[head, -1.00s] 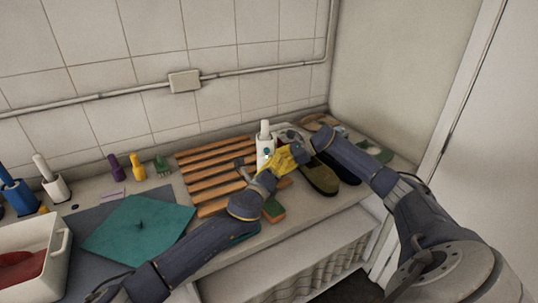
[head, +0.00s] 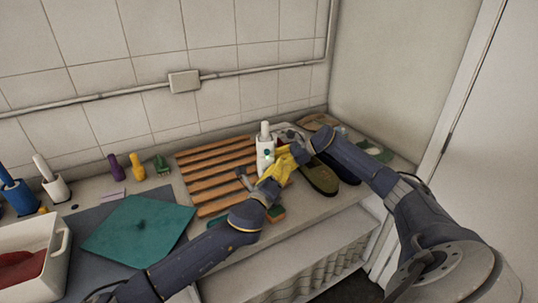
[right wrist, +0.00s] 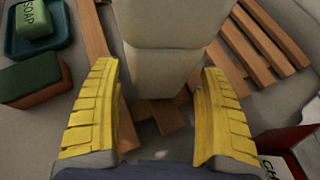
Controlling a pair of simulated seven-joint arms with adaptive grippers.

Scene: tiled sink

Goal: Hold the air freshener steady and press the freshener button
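The air freshener (head: 265,152) is a white upright bottle with a narrower top and a small dark green spot on its front. It stands by the right end of the wooden slats. My left gripper (head: 280,168) has yellow fingers just in front and to the right of it; their gap is not clear. My right gripper (head: 299,153) is close on the right, mostly hidden. In the right wrist view its yellow fingers (right wrist: 160,105) are spread apart on either side of a pale body (right wrist: 165,45), apparently the freshener; firm contact cannot be told.
The wooden slatted rack (head: 215,170) lies behind my left arm. Shoes (head: 320,177) stand to the right. The right wrist view shows soap (right wrist: 33,17) in a dish and a green-brown sponge (right wrist: 32,82). A teal mat (head: 138,230) and white basin (head: 62,250) are left.

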